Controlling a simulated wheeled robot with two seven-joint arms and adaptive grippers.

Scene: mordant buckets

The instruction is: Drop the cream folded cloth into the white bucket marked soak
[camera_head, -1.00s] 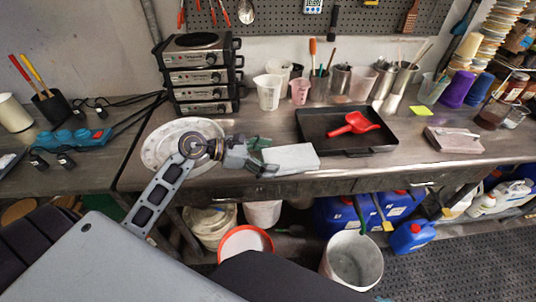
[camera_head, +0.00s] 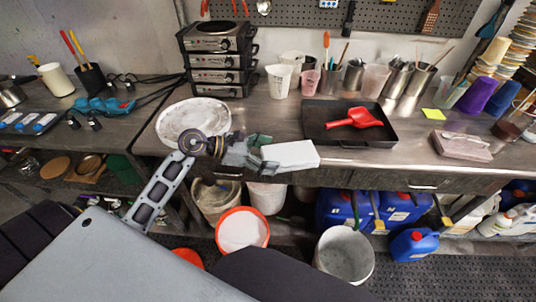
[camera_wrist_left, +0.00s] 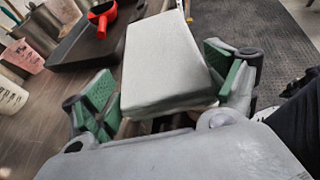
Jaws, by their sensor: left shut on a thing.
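The cream folded cloth (camera_head: 291,155) is a pale flat block. My left gripper (camera_head: 262,154) is shut on one end of it, above the workbench's front edge. In the left wrist view the cloth (camera_wrist_left: 162,55) lies between the green-padded fingers (camera_wrist_left: 160,95). A white bucket (camera_head: 344,256) stands open on the floor, right of and below the cloth. A white bucket with an orange rim (camera_head: 242,230) stands to its left, and another white bucket (camera_head: 267,198) is partly under the bench. I cannot read a soak mark on any. My right gripper is not in view.
The bench (camera_head: 440,175) holds a black tray (camera_head: 318,120) with a red scoop (camera_head: 355,118), a white plate (camera_head: 193,120), stacked hotplates (camera_head: 218,60) and cups. Blue jugs (camera_head: 412,244) stand on the floor to the right. Dark floor matting is clear at lower right.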

